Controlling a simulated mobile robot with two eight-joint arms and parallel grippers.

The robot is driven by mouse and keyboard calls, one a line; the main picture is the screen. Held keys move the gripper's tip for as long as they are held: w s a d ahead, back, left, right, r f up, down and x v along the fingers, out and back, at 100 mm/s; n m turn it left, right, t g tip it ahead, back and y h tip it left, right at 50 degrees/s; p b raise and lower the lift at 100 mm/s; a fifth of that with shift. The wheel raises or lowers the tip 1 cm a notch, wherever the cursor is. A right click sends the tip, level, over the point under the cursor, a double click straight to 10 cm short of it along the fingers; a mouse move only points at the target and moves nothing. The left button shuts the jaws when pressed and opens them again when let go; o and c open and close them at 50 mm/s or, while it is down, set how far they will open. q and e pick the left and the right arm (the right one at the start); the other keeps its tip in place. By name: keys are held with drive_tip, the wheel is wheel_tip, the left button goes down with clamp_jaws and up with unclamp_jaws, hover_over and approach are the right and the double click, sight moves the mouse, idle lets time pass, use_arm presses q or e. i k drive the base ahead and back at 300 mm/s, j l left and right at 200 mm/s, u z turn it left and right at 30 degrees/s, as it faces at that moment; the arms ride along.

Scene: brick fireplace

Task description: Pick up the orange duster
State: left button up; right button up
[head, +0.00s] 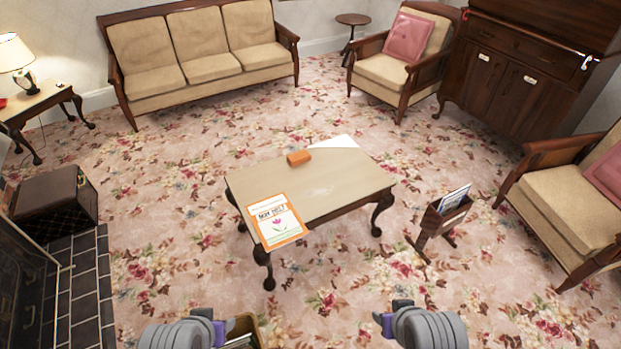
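The orange duster (299,158) is a small orange block lying near the far edge of the low wooden coffee table (315,191). My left gripper (232,325) is at the bottom of the head view, left of centre. My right gripper (384,318) is at the bottom, right of centre. Both are on the near side of the table, well apart from the duster. Their fingers are too small and partly hidden to show whether they are open or shut.
An orange-bordered card (274,221) lies on the table's near left corner, and a white sheet (333,142) at its far edge. A magazine rack (441,217) stands right of the table. A tan-edged object (250,322) is beside my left gripper. Carpet around the table is mostly clear.

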sight(303, 157)
drive_tip(key=i+l, duration=0.4)
drive_tip(key=i+l+z, duration=0.1)
drive_tip(key=i+l, duration=0.25)
drive_tip(key=i, duration=0.2)
drive_tip(key=i+l, duration=0.35)
drive_tip(key=i, duration=0.15)
drive_tip(key=i+l+z, duration=0.1)
drive_tip(key=i+l, duration=0.25)
drive_tip(key=i, duration=0.1)
